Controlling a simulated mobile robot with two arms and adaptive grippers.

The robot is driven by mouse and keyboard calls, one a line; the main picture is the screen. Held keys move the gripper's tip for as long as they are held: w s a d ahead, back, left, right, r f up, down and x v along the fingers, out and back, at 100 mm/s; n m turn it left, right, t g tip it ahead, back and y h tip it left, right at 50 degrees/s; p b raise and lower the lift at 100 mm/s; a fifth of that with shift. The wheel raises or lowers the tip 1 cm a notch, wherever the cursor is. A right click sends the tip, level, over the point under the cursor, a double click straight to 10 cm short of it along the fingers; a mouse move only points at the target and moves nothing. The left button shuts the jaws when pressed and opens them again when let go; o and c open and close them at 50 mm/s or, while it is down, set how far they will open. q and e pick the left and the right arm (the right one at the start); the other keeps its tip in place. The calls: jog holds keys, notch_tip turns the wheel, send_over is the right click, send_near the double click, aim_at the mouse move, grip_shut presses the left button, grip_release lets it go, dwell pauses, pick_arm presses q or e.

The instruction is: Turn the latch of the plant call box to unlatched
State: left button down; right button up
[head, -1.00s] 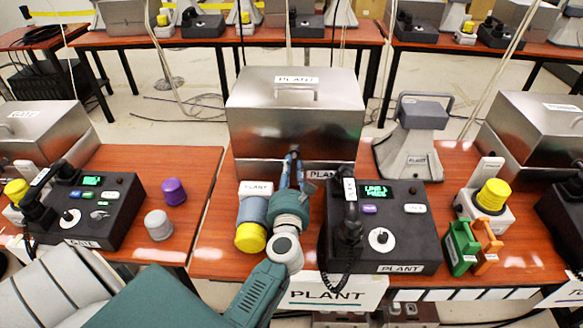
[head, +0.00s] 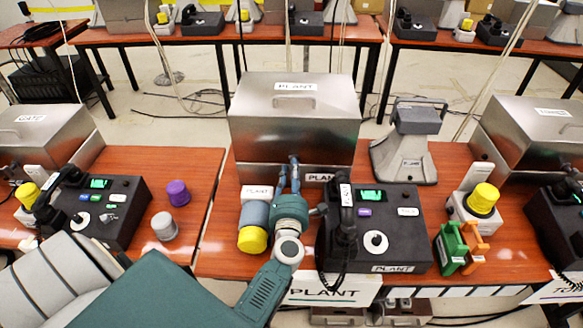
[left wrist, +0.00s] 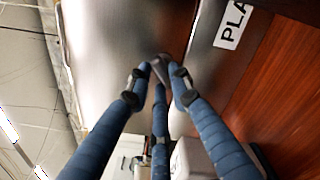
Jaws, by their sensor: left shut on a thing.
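The plant call box (head: 285,125) is a shut metal box with a PLANT label, at the middle of the table in the head view. My left gripper (head: 294,160) reaches up to its front face. In the left wrist view, the fingertips of my left gripper (left wrist: 160,72) close on a small dark latch (left wrist: 158,64) on the box's metal front. The fingers cover most of the latch, so its turn is hard to tell. In the head view the latch is hidden behind the fingers. My right gripper is not in view.
A black desk phone (head: 395,235) stands right of my left gripper. A yellow-capped beacon (head: 253,238) lies close on the left. A grey horn speaker (head: 410,150) stands right of the box. Green and orange holders (head: 450,245) are farther right.

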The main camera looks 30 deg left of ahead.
pick_arm(q)
jog(key=shift+w+d+r+m+p, duration=0.1)
jog(key=shift+m+p, duration=0.9)
jog(key=shift+m, duration=1.05)
jog(key=shift+r+m+p, duration=0.1)
jog(key=shift+m+p, duration=0.85)
jog(key=shift+m, duration=1.1)
jog(key=c, duration=1.5)
grip_release()
jog(key=shift+f, duration=0.15)
jog(key=shift+c, duration=0.2)
